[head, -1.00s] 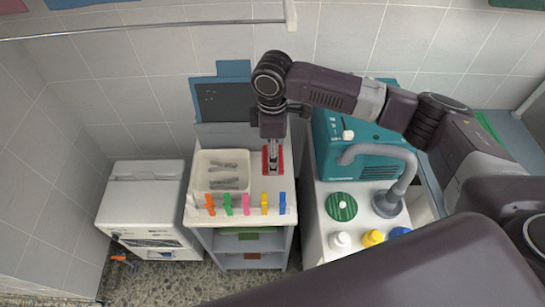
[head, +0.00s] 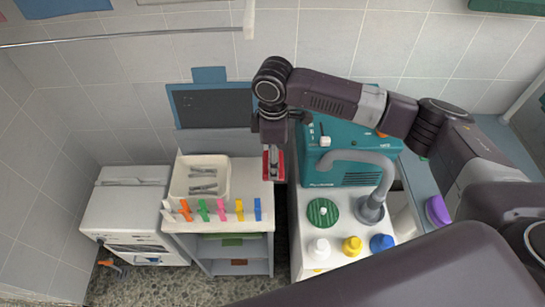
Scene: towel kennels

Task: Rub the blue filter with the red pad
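My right gripper (head: 273,165) points down at the right edge of the white-topped cart (head: 252,167). It is shut on the red pad (head: 267,172), which shows around the fingers and is partly hidden by them. A small blue bottle or cap (head: 381,243) stands at the front of the right-hand counter. I cannot tell whether it or another blue thing is the filter. My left gripper is not in view.
A cream tray (head: 179,180) with grey clips sits on the cart, behind several coloured pegs. A teal machine (head: 345,138) with a grey hose (head: 384,180) stands right of my gripper. A green disc (head: 322,212), white bottle (head: 319,249) and yellow bottle (head: 352,246) are in front.

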